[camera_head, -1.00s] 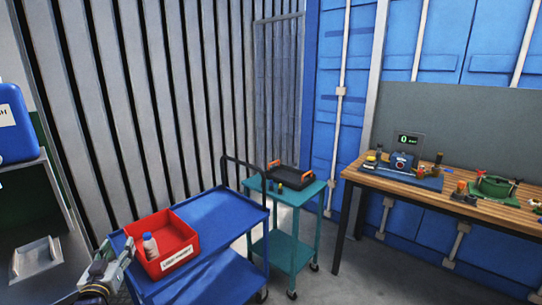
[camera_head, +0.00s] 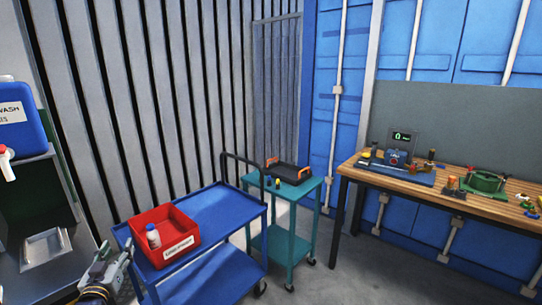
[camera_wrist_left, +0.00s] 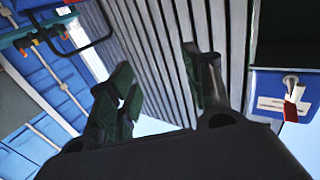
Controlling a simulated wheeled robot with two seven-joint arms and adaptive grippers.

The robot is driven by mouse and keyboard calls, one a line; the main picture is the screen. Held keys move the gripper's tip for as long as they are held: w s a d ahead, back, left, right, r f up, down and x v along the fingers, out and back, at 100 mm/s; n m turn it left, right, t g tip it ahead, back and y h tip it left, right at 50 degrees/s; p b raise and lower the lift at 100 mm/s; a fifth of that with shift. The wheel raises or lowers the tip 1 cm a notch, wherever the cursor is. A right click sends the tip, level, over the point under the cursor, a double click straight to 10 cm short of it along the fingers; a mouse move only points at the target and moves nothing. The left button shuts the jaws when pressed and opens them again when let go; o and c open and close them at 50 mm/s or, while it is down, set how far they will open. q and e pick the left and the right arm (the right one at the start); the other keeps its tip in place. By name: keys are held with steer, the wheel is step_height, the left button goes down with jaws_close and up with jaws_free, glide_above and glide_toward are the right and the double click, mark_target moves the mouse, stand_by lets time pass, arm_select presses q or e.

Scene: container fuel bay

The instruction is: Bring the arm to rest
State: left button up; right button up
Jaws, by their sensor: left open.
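My left gripper (camera_head: 116,262) is at the lower left of the head view, in front of the blue cart's left edge. It is open, with nothing between its fingers. In the left wrist view its two dark fingers (camera_wrist_left: 158,88) stand apart against the ribbed wall. It is beside the red bin (camera_head: 181,220) and apart from it. My right gripper is not in view.
A blue cart (camera_head: 222,204) carries the red bin with a white bottle (camera_head: 153,237) inside. A blue eyewash tank (camera_head: 22,128) stands at the left. A teal cart (camera_head: 297,192) and a wooden workbench (camera_head: 400,184) stand to the right. Floor shows between the teal cart and bench.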

arm_select(q)
steer(key=s+d+f+g+h, duration=0.1)
steer(key=s+f+g, duration=0.15)
steer(key=f, duration=1.45)
steer(key=s+d+f+g, duration=0.1)
steer(key=f+g, duration=0.2)
steer(key=f, duration=1.4)
steer(key=s+d+f+m+g+h, duration=0.1)
steer(key=s+d+f, duration=0.15)
steer(key=f, duration=0.45)
steer(key=s+d+f+m+g, duration=0.1)
steer(key=s+f+g, duration=0.1)
steer(key=s+f, duration=0.3)
steer(key=s+d+f+m+g+h, duration=0.1)
steer(key=s+d+f+g, duration=0.15)
steer(key=s+f, duration=0.55)
steer(key=s+d+f+g, duration=0.1)
steer(key=s+d+f, duration=0.2)
steer(key=s+f, duration=0.55)
steer(key=s+d+f+m+g, duration=0.1)
steer(key=s+f, duration=0.3)
steer(key=s, duration=0.6)
steer(key=s+d+f+m+g, duration=0.1)
steer(key=s+d+f+g, duration=0.1)
steer(key=s, duration=0.9)
steer(key=shift+f+g+h+p, duration=0.35)
steer(key=shift+f+g, duration=0.25)
steer(key=shift+f, duration=0.3)
steer(key=shift+s, duration=0.1)
